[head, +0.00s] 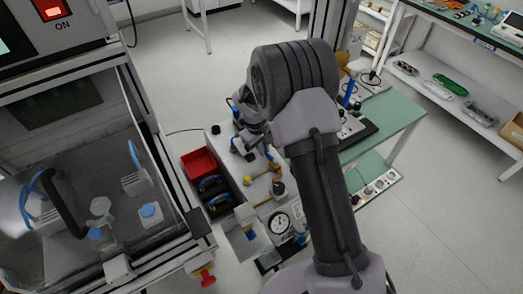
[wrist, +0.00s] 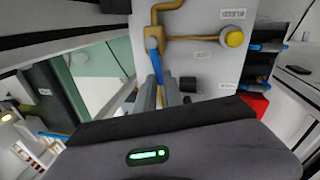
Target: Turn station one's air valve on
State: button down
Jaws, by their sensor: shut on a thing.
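In the wrist view a blue valve handle (wrist: 157,65) hangs down the picture from a yellow valve body (wrist: 154,40) on a pale panel. A yellow pipe (wrist: 195,39) runs right from the body to a round yellow fitting (wrist: 235,38), and the handle stands across this run. My gripper (wrist: 160,88) has its grey fingers closed about the handle's lower end, which they partly hide. In the head view the pale station (head: 262,190) with yellow pipework stands left of my arm. The handle cannot be made out there.
A red bin (head: 198,163) and dark bins with blue handles stand left of the station. A pressure gauge (head: 281,223) is at its front. A glass-fronted cabinet (head: 75,150) fills the left, and a green-topped table (head: 385,125) stands right, behind my arm.

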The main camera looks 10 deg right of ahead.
jog(key=shift+w+d+m, duration=0.25)
jog(key=shift+d+m, duration=0.1)
jog(key=shift+m, duration=0.65)
jog(key=c, duration=1.5)
grip_release()
jog(key=shift+d, duration=0.1)
jog(key=a+r+p, duration=0.1)
jog(key=r+p, duration=0.1)
jog(key=r, duration=0.3)
jog(key=a+r+p, duration=0.1)
jog(key=r+p, duration=0.1)
jog(key=r, duration=0.4)
jog(key=s+a+r+p, duration=0.1)
jog(key=r+p, duration=0.1)
jog(key=r, duration=0.4)
jog(key=shift+a+p, duration=0.15)
jog(key=shift+p, duration=0.15)
